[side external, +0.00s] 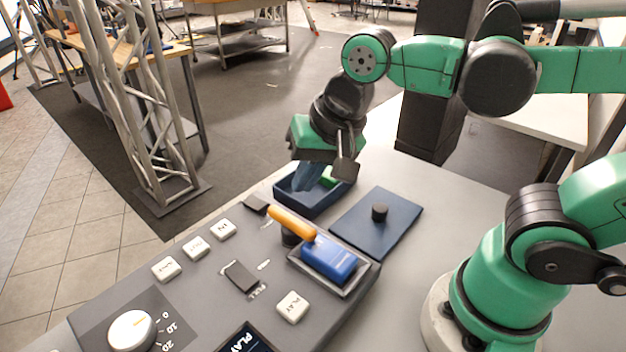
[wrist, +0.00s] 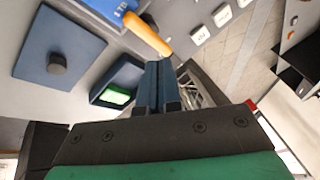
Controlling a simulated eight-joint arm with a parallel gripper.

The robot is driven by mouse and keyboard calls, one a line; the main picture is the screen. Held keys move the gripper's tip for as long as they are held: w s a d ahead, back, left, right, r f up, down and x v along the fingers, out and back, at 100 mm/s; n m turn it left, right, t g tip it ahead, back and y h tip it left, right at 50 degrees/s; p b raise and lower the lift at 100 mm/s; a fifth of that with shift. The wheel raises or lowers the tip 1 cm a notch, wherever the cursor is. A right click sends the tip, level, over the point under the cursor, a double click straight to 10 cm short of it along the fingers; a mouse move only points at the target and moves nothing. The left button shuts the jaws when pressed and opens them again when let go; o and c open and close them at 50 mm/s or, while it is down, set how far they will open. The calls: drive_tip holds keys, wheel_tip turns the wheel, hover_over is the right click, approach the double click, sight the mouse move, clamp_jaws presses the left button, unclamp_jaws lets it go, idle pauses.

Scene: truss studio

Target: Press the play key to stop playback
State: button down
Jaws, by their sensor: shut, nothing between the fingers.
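The play key (side external: 292,307) is a white square key marked PLAY on the grey control panel (side external: 205,290), near the panel's front right. A dark display (side external: 243,341) beside it shows text beginning "PLAY", cut off by the frame edge. My gripper (side external: 304,184) is shut and empty, with its blue fingers together above or at the dark blue open box behind the panel; I cannot tell if they touch it. In the wrist view the shut fingers (wrist: 158,85) point toward the panel's far end. The play key is apart from my gripper and I cannot make it out in the wrist view.
The dark blue box (side external: 325,200) holds something green (wrist: 117,95). A blue lid with a black knob (side external: 379,212) lies on the table. A blue block (side external: 329,259) sits in a panel recess beside an orange-handled lever (side external: 291,222). Several white keys (side external: 196,247) and a dial (side external: 131,331) line the panel.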

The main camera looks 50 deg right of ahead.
sight(292, 304)
drive_tip(key=s+a+r+m+g+h, duration=0.1)
drive_tip(key=s+a+r+m+g, duration=0.2)
drive_tip(key=a+m, duration=0.5)
drive_tip(key=shift+s+a+r+m+g, duration=0.2)
drive_tip(key=shift+s+m+g, duration=0.55)
drive_tip(key=shift+m, duration=1.05)
wheel_tip(292, 304, down, 14)
drive_tip(key=shift+f, duration=0.9)
drive_tip(key=shift+r, duration=0.1)
drive_tip(key=shift+r, duration=4.2)
